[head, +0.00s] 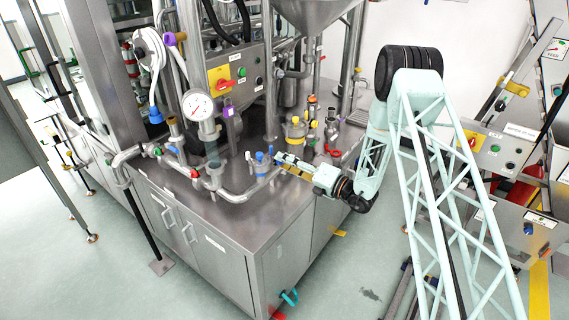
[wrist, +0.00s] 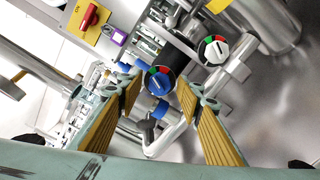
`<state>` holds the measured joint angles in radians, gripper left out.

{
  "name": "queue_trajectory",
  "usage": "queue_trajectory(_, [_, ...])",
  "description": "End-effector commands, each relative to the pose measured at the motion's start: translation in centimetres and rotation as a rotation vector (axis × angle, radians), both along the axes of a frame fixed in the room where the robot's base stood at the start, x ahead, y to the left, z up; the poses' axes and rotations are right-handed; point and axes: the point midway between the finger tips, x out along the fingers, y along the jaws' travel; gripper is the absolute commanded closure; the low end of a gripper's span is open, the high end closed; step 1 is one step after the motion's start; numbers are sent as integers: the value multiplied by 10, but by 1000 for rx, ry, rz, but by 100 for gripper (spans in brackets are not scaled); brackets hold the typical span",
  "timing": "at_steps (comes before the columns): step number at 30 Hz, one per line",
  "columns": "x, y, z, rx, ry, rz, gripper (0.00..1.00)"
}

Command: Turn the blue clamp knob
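A blue knob with a red and green dial face (wrist: 158,82) shows in the wrist view, between the fingers of my gripper (wrist: 163,86). Other blue parts show beside and below it, so I cannot tell for sure which one is the clamp knob. I cannot tell from these views whether a finger touches the knob.
A white-faced knob (wrist: 213,50) sits right of the blue one, on a steel pipe. A pressure gauge (head: 198,105) and a bent pipe (head: 238,196) stand to the left. A yellow-collared fitting (head: 295,129) stands behind my gripper. The steel tabletop in front (head: 215,225) is clear.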

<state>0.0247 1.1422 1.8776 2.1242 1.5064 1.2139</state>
Motion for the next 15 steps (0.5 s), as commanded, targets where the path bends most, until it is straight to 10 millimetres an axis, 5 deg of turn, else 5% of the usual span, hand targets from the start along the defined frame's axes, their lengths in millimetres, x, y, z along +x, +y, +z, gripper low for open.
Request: queue_trajectory(15, [-25, -40, 0, -1, 2, -2, 66])
